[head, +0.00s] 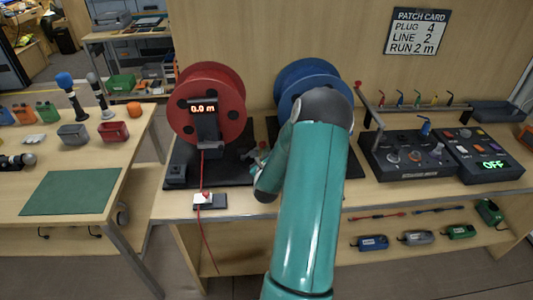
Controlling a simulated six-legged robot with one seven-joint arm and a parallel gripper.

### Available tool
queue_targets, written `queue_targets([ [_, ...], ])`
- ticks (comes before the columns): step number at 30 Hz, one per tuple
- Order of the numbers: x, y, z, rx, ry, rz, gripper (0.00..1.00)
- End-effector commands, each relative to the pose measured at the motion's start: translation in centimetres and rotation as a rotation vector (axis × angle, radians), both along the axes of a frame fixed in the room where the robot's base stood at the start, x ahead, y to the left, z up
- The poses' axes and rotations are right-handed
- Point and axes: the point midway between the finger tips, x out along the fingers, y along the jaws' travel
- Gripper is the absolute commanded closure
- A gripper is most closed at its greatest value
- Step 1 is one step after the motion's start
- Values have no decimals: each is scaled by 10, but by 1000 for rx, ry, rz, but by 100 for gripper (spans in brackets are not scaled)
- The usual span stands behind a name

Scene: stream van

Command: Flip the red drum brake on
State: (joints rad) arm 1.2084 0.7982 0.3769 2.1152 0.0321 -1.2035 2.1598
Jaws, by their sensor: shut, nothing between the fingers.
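The red drum (232,92) stands upright on a dark base in the head view, left of the middle. A counter (205,109) on its front reads 0.0 m, and a red cable (203,175) hangs down from it. Small grey parts with a bit of red show to the drum's lower right, but I cannot tell whether they include its brake lever. My gripper (256,157) is small in view there, right of and below the drum. It looks shut and empty. My teal arm hides much of the area to its right.
A blue drum (298,76) stands behind my arm. Control panels (408,157) fill the right; one display reads OFF.

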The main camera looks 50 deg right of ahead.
Motion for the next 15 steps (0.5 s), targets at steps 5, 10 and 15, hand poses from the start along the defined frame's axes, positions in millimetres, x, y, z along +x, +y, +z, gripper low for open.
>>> queue_targets([
  [5,1,1,3,-17,19,0,100],
  [10,2,2,5,-35,40,0,100],
  [15,3,3,7,-51,57,1,100],
])
